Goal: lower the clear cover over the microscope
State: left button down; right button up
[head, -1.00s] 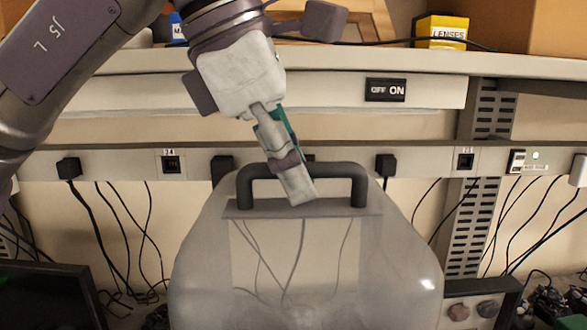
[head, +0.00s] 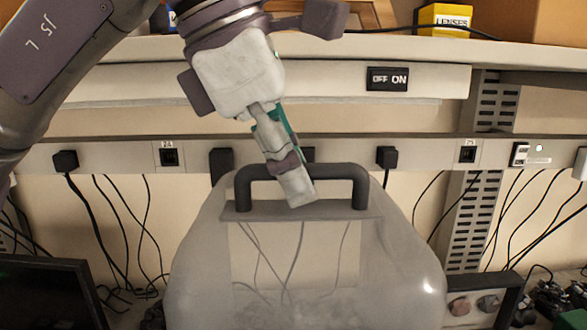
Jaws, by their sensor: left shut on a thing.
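The clear cover (head: 390,265) is a large see-through hood in the lower middle of the head view, with its lower edge out of the picture. A black bar handle (head: 345,172) stands on a grey plate on its top. My left gripper (head: 293,185) comes down from above and is shut on the handle near its middle. The cover hangs upright below the gripper. I cannot make out the microscope; only blurred shapes and cables show through the cover. My right gripper is not in view.
A shelf (head: 430,60) runs across above, with a yellow lenses box (head: 443,18) on it. A power rail (head: 420,152) with plugs and hanging cables lies behind the cover.

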aim_at(284, 214)
pick_arm(q)
jog(key=shift+f+b, duration=2.2)
jog(key=shift+f, duration=0.9)
notch_tip(284, 214, down, 8)
jog(key=b, duration=0.6)
jog(key=shift+s, duration=0.1)
notch_tip(284, 214, down, 8)
jog(key=b, duration=0.6)
jog(key=shift+b, duration=0.4)
